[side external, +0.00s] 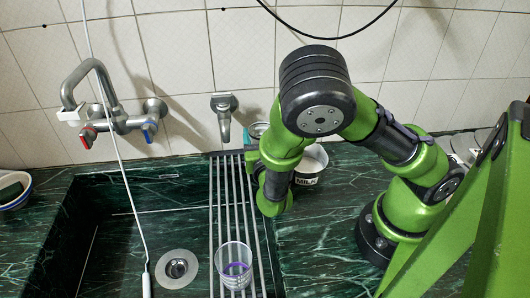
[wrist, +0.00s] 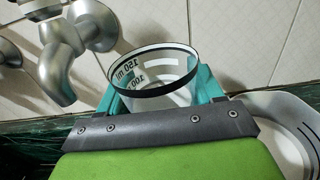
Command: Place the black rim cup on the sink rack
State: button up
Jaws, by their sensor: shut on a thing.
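The black rim cup (wrist: 152,73) is clear, with dark volume markings, and sits between the teal fingers of my gripper (wrist: 158,98) in the wrist view. My gripper is shut on it. In the side external view, only part of the cup (side external: 257,130) shows, behind my arm near the back wall. My gripper (side external: 257,146) is mostly hidden there by my wrist. The sink rack (side external: 222,211) is a set of long metal bars along the right side of the sink. The held cup is near the rack's back right end; its height above the counter is hard to tell.
A clear cup with a purple band (side external: 235,268) stands on the rack's front part. A white MILK mug (side external: 311,165) stands on the counter right of my gripper. A metal spout (side external: 224,115) juts from the wall near the rack's back end. The rack's middle is clear.

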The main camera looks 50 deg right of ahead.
jog(key=w+a+f, duration=0.1)
jog(key=w+a, duration=0.1)
jog(key=w+a+f, duration=0.2)
jog(key=shift+w+a+f, duration=1.05)
jog(key=shift+w, duration=0.05)
jog(key=shift+f, duration=0.15)
jog(key=o, duration=1.2)
jog(key=shift+o, duration=0.2)
